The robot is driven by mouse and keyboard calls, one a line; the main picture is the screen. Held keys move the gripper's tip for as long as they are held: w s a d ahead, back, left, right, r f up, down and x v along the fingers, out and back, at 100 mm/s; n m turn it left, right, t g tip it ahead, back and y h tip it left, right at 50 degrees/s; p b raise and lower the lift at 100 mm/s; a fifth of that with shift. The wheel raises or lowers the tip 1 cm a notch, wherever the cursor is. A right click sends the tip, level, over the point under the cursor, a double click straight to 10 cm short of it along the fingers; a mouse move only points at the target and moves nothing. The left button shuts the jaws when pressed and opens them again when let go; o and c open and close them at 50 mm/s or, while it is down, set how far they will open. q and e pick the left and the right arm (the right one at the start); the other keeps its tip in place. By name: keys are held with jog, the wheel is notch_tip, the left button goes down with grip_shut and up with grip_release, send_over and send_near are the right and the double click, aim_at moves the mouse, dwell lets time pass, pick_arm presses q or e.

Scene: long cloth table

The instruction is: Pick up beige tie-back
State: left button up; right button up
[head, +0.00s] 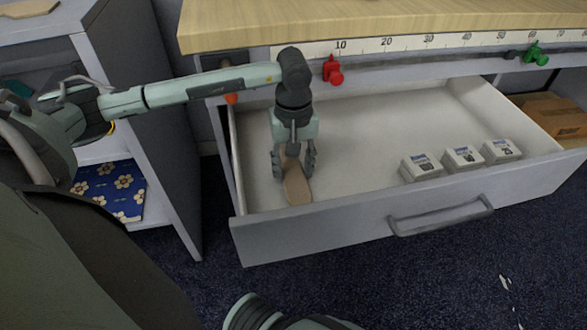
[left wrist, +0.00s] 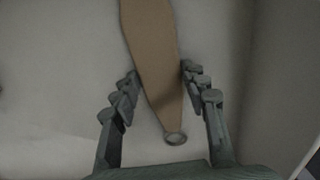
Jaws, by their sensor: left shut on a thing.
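The beige tie-back (head: 298,191) is a flat tan strip in the left part of the open drawer (head: 340,150). In the left wrist view the tie-back (left wrist: 153,45) runs down from the top edge and narrows to an end with a small metal ring (left wrist: 175,138). My left gripper (head: 294,173) points down into the drawer. In the left wrist view its fingers (left wrist: 158,77) are on either side of the strip, shut on it near the ringed end. My right gripper is not in view.
Several small labelled boxes (head: 462,158) stand at the drawer's right. The drawer front has a handle (head: 440,217). Above is a wooden tabletop (head: 380,22) with a measuring strip, a red clamp (head: 333,70) and a green clamp (head: 536,54). A flowered cloth (head: 110,190) lies on a left shelf.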

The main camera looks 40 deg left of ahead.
aim_at(294, 174)
pick_arm(q)
jog(key=shift+c, duration=0.9)
jog(key=shift+r, duration=0.35)
notch_tip(294, 174, up, 9)
jog(key=shift+r, duration=0.2)
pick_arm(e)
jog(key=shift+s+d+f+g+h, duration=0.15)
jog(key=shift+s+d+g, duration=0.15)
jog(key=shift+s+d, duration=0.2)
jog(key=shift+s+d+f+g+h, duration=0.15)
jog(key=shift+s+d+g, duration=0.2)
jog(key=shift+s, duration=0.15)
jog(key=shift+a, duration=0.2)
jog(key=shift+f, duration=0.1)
